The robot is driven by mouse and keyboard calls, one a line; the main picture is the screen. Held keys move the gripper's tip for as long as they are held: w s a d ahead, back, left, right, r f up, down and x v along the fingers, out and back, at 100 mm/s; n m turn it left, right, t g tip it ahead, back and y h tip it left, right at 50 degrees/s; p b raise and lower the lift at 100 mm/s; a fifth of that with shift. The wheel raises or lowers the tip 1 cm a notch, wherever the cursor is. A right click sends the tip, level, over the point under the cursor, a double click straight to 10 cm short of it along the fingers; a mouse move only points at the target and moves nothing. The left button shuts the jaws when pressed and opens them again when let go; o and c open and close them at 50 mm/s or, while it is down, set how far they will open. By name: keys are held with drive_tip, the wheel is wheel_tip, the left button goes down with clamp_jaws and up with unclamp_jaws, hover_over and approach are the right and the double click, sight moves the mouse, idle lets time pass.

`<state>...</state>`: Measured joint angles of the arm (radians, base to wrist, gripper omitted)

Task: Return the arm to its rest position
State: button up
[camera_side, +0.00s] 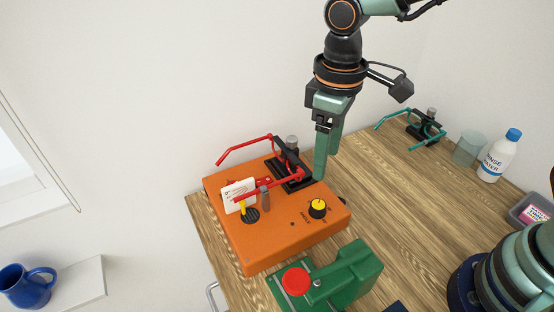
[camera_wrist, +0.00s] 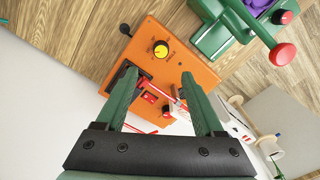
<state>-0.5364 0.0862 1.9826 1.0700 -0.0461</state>
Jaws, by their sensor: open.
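My gripper (camera_side: 321,172) hangs fingers down above the far right part of an orange box (camera_side: 275,225) on the wooden table. In the wrist view my gripper (camera_wrist: 159,76) shows two green fingers spread apart with nothing held between them. The orange box (camera_wrist: 165,72) lies beyond the fingertips in that view. The gap between fingertips and box is hard to judge. The arm's rest position is not marked in either view.
A green device (camera_side: 345,275) with a red knob (camera_side: 296,281) stands in front. Teal frames (camera_side: 428,132), a beaker (camera_side: 467,148) and a bottle (camera_side: 497,160) stand behind right.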

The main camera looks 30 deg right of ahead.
drive_tip(key=shift+r, duration=0.15)
drive_tip(key=s+d+r+m+t, duration=0.1)
drive_tip(key=d+r+m+t, duration=0.1)
drive_tip(key=d, duration=0.7)
drive_tip(key=s+d+r+m+t, duration=0.1)
drive_tip(key=d+r+m+t, duration=0.2)
drive_tip(key=d, duration=0.6)
drive_tip(key=shift+s+d+r+m+t, duration=0.3)
drive_tip(key=shift+s+d+r+m, duration=0.1)
drive_tip(key=shift+r+m, duration=0.4)
